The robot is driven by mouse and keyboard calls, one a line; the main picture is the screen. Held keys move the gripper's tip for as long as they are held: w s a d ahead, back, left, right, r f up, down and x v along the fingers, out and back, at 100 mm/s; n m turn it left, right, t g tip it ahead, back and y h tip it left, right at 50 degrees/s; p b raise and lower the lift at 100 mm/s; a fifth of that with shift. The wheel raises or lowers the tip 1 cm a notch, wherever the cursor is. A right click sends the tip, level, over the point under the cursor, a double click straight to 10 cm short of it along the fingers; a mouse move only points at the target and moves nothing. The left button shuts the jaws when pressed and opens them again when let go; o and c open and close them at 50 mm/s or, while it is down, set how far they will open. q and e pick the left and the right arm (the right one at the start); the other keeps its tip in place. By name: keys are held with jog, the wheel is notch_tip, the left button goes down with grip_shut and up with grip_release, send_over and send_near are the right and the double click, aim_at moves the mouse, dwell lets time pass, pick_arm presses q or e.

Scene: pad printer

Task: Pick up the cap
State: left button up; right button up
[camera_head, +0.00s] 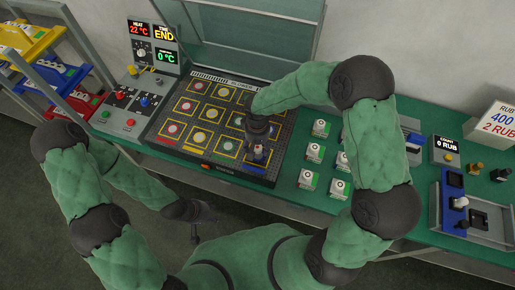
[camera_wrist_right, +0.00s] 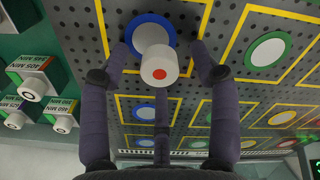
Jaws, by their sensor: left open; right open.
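A white cylinder with a red dot on its end, which looks like the cap (camera_wrist_right: 159,64), stands on a blue-ringed disc of the dark perforated board in the right wrist view. In the head view it is small and partly hidden under my right gripper (camera_head: 259,150). The dark fingers of my right gripper (camera_wrist_right: 161,60) are spread on its sides, open, with visible gaps to it. My left gripper (camera_head: 194,232) is open and empty, low in front of the table, away from the board.
The board (camera_head: 190,152) carries several yellow-framed discs. Several white-and-green boxes (camera_head: 314,152) stand right of it. A control panel (camera_head: 125,115) is on the left, and a raised glass-like lid (camera_head: 235,45) is behind. A small fixture (camera_head: 465,215) sits far right.

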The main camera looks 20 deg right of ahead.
jog(key=c, duration=0.8)
jog(key=shift+c, duration=0.5)
